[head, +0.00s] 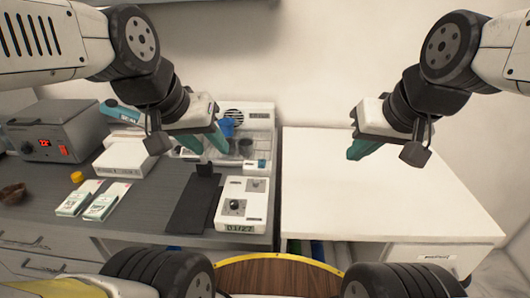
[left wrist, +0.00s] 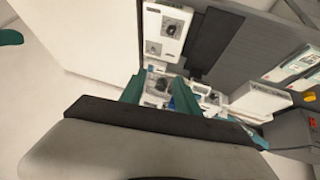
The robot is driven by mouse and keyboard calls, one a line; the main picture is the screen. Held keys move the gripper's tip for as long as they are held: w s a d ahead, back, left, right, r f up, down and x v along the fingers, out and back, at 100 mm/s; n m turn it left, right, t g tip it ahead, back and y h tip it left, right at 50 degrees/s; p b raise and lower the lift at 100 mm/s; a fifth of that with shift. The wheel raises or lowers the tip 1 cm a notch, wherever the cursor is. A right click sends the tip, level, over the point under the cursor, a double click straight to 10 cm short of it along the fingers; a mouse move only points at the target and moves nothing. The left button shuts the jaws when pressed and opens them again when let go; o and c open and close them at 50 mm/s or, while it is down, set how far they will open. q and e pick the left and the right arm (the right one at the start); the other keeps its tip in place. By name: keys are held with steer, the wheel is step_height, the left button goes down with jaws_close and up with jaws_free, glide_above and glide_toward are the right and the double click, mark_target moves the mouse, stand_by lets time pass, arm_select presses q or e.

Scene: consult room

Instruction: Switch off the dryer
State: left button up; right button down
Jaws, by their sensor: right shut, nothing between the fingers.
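A grey box (head: 58,128) with a lit red display and a red switch (head: 63,150) stands at the far left of the dark counter; it looks like the dryer, but I cannot read a label naming it. Part of a grey box (left wrist: 293,132) shows at the lower right in the left wrist view. My left gripper (head: 206,143) is well to the right of the box, above the back of the counter. Its teal fingers are apart and empty in the left wrist view (left wrist: 158,92). My right gripper (head: 364,149) is shut and empty above the white table.
A white device (head: 242,204) with a knob and a dark mat (head: 192,205) lie at the counter's right end. A white box (head: 124,157), two small cartons (head: 76,199) and a yellow cap (head: 77,177) lie between. The white table (head: 400,200) has a clear top.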

arm_select(q)
steer(key=shift+w+r+n, duration=0.15)
steer(key=shift+w+n, duration=0.15)
steer(key=shift+w, duration=0.05)
steer(key=c, duration=0.3)
steer(key=w+n, duration=0.1)
steer(key=w+n+g, duration=0.1)
steer(key=w, duration=0.1)
steer(key=w+d+r+n, duration=0.1)
steer(key=w, duration=0.1)
steer(key=shift+w+n, duration=0.1)
steer(key=shift+n, duration=0.3)
jaws_close()
steer(key=w+d+f+n+g+y, duration=0.1)
steer(key=w+d+f+n+g, duration=0.1)
steer(key=w+n, duration=0.5)
steer(key=w+d+f+n+g+y, duration=0.1)
steer(key=w+d+f+n, duration=0.4)
steer(key=w, duration=0.6)
steer(key=shift+w+d+n+g, duration=0.25)
steer(key=shift+n+g, duration=0.15)
steer(key=shift+n, duration=0.7)
